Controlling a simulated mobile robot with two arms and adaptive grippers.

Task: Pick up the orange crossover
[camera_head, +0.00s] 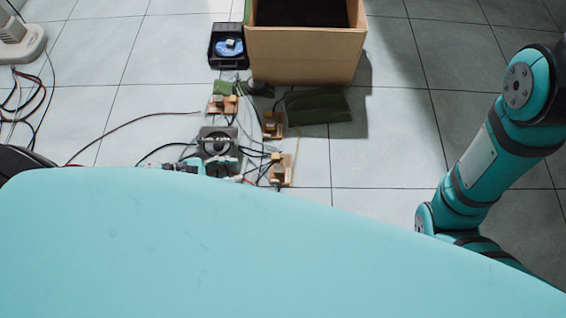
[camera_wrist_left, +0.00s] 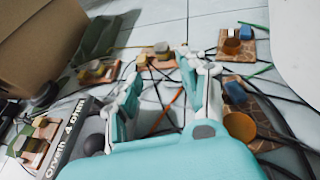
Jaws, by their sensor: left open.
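Several small crossover boards lie on the floor, and I cannot tell for sure which is the orange one. In the head view, tan-orange boards sit at upper left (camera_head: 222,104), beside the dark green cloth (camera_head: 272,126) and nearest my body (camera_head: 281,172). In the left wrist view, a copper-orange board (camera_wrist_left: 155,54) lies beyond the fingers; one with an orange coil (camera_wrist_left: 241,126) and blue part is right of them. My left gripper (camera_head: 188,166) is open, low among the boards; its spread, empty fingers show in the wrist view (camera_wrist_left: 164,76). My right gripper is out of view.
A cardboard box (camera_head: 305,55) stands at the back, with a black tray holding a blue disc (camera_head: 229,47) to its left. A speaker driver (camera_head: 218,143) and loose cables lie among the boards.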

